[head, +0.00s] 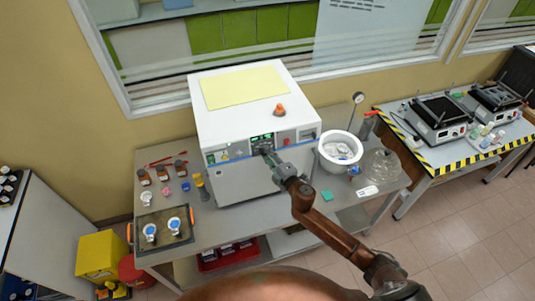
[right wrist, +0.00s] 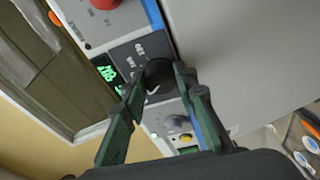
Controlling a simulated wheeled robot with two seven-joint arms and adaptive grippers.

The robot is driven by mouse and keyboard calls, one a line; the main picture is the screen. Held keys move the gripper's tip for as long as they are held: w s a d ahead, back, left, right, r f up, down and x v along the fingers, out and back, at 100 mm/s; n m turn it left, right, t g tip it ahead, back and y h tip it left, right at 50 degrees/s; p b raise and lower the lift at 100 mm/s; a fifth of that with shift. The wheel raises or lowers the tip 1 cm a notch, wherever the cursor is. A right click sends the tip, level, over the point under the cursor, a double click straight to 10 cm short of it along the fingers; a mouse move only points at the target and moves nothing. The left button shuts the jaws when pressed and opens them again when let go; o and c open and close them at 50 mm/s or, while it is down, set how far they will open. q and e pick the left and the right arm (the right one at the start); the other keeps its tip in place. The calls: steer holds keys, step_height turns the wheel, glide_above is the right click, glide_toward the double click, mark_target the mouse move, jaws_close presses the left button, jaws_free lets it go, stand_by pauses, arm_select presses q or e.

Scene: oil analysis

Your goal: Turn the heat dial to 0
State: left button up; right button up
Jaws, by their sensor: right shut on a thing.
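The white heater box (head: 240,115) stands on the grey table with its control panel facing me. The heat dial (right wrist: 159,72) is a black round knob on a dark panel plate with markings too small to read. My right gripper (head: 269,156) reaches the middle of that panel. In the right wrist view its two green fingers are closed around the dial, one on each side. The dial's pointer setting cannot be read. In the head view the gripper largely covers the dial. My left gripper is not in view.
A green lit display (right wrist: 108,73) and a red button (right wrist: 104,4) sit near the dial. A white pot (head: 340,149) and glass bowl (head: 380,165) stand right of the box. Small bottles (head: 162,173) and a dark tray (head: 166,243) stand left.

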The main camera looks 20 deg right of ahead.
steer(key=shift+r+n+g, duration=0.1)
steer(key=shift+n+g, duration=0.3)
steer(key=shift+n, duration=1.55)
steer(key=shift+r+n+g, duration=0.1)
steer(key=shift+n+g, duration=0.3)
steer(key=shift+n, duration=1.55)
steer(key=o, duration=1.2)
steer(key=shift+c, duration=0.2)
steer(key=v, duration=1.2)
steer(key=shift+a, duration=0.2)
